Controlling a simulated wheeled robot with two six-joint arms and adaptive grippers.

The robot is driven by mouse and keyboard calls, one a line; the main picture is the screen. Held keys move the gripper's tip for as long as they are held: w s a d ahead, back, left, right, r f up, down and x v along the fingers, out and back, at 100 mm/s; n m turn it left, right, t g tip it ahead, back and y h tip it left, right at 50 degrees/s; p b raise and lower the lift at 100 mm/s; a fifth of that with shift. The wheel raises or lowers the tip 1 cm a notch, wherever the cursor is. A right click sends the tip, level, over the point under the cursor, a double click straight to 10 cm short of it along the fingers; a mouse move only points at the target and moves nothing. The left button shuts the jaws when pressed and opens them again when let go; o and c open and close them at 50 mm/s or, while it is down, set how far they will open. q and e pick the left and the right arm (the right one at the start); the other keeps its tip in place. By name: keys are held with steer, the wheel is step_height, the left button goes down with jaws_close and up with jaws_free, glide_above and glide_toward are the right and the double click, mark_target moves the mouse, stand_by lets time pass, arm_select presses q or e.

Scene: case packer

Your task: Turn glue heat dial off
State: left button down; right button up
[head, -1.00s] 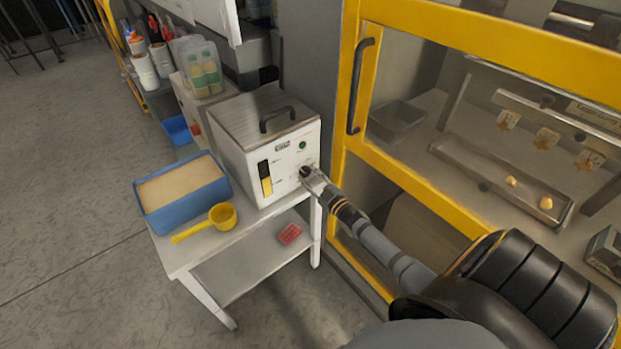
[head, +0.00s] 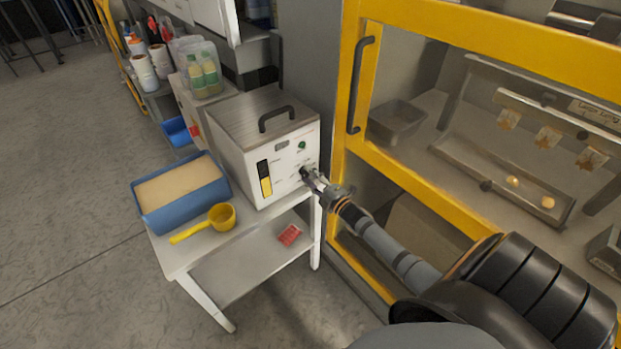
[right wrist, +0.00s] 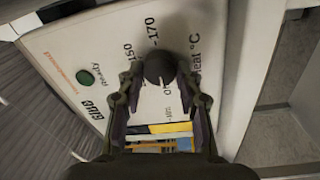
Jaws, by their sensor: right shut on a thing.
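The glue unit (head: 262,140) is a white box with a ribbed grey top and a black handle, standing on a small white table. Its heat dial (right wrist: 160,68) is a dark round knob on the front panel, with 150, 170 and a heat °C label printed around it. A pale pointer line on the knob points toward the lower side of the right wrist view. My right gripper (head: 313,180) is at the panel's right side, its fingers shut on the dial, one on each side. It also shows in the right wrist view (right wrist: 160,88). My left gripper is out of view.
A blue bin (head: 182,191) of tan granules and a yellow scoop (head: 212,222) stand left of the unit. A red item (head: 289,235) lies on the lower shelf. A yellow-framed machine door (head: 350,120) stands close on the right. A green ready light (right wrist: 86,77) is on the panel.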

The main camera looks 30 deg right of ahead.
steer(key=shift+n, duration=0.4)
steer(key=o, duration=1.2)
steer(key=s, duration=0.4)
steer(key=s+d, duration=0.1)
steer(key=s, duration=0.7)
steer(key=shift+d+f, duration=0.15)
steer(key=shift+f, duration=0.15)
